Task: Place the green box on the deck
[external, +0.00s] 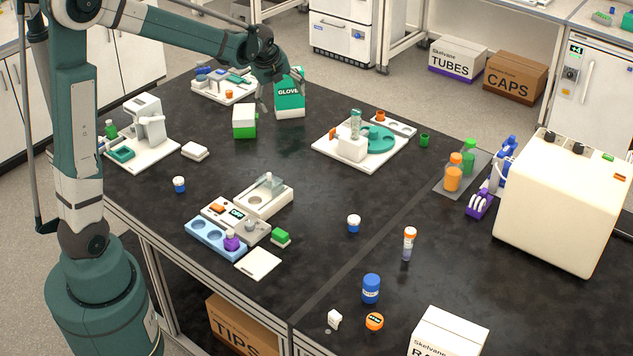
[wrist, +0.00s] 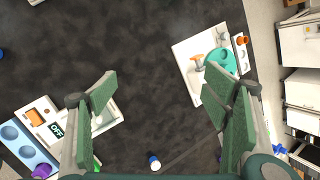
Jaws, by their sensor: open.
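My gripper (external: 274,88) is open in the external view, high over the back of the black bench, overlapping the teal GLOVE box in the picture. Its two green-padded fingers are spread in the wrist view (wrist: 163,105), with only bare bench between them. A green-and-white box (external: 244,121) stands at the back, left of the GLOVE box (external: 290,103). A smaller green-topped box (external: 281,237) sits beside the instrument with the display. I cannot tell which one is the green box. No part is labelled deck; a white board with a teal round part (external: 360,147) stands right of centre.
A blue tray (external: 207,233) and a white plate (external: 258,263) lie front left. A white-blue capped vial (external: 354,223) stands at mid-bench. A large cream machine (external: 562,200) and bottles (external: 453,175) occupy the right. The bench centre has free room.

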